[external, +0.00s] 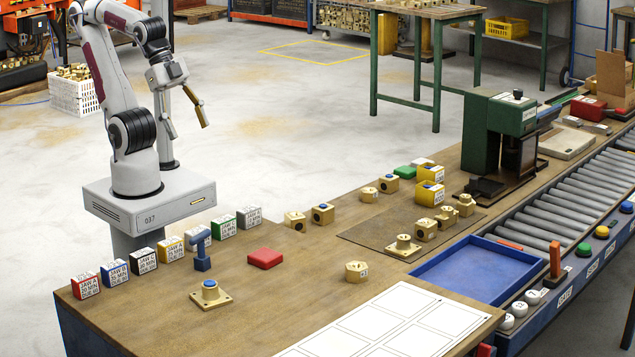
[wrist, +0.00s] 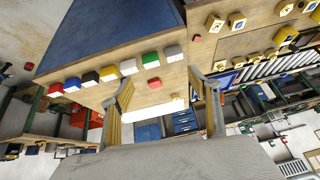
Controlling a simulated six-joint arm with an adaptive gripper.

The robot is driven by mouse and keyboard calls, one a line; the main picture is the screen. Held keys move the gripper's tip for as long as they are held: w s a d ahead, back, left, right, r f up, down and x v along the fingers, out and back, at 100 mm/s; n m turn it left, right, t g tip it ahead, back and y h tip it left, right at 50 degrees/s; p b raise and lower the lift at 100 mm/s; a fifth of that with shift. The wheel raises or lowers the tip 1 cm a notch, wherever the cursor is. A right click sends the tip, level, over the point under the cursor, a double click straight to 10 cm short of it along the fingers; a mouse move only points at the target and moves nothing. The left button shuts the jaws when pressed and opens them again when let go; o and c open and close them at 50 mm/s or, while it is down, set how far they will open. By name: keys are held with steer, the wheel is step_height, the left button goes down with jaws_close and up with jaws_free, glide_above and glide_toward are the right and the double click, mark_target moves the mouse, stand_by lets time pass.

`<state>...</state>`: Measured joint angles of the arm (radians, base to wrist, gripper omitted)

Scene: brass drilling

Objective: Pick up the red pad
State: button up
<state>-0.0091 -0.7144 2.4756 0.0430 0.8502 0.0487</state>
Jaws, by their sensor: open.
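The red pad (external: 265,258) is a flat rounded square lying on the wooden workbench (external: 150,315), right of a blue T-shaped tool (external: 202,250). In the wrist view the red pad (wrist: 153,84) appears small, between my fingers in the picture but well beyond them. My gripper (external: 189,130) is open and empty, raised high above the floor behind the bench, with its fingers spread. Both fingers of my gripper (wrist: 159,79) show in the wrist view with nothing between them. Nothing covers the pad.
A row of coloured labelled boxes (external: 143,261) lines the bench's back edge. A brass flanged part (external: 210,293) stands front left of the pad and a brass block (external: 356,271) to its right. A blue tray (external: 470,270) and white printed sheet (external: 380,325) lie farther right.

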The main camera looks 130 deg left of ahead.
steer(key=w+a+r+m+t+y, duration=0.1)
steer(key=w+a+r+m+t, duration=0.2)
steer(key=w, duration=0.5)
steer(key=w+a+r+m+t+y, duration=0.1)
steer(key=w+a+r+m, duration=0.1)
steer(key=w+r+m, duration=0.45)
steer(key=w+a+r+m+t+y, duration=0.1)
steer(key=w+a+r+m+t, duration=0.15)
steer(key=w, duration=0.75)
steer(key=w+d+m+t+h, duration=0.2)
steer(key=w+m+h, duration=0.3)
steer(key=w+m, duration=1.05)
steer(key=w+d+f+m+g+h, duration=0.1)
steer(key=w+d+f+m+h, duration=0.35)
steer(key=w+m, duration=0.2)
steer(key=m+g+h, duration=0.7)
steer(key=m+g, duration=0.6)
steer(key=m, duration=0.6)
glide_toward(265, 258)
steer(key=shift+s+d+f+t, duration=0.25)
steer(key=shift+d, duration=0.35)
steer(key=shift+s+f, duration=0.1)
steer(key=shift+x, duration=1.25)
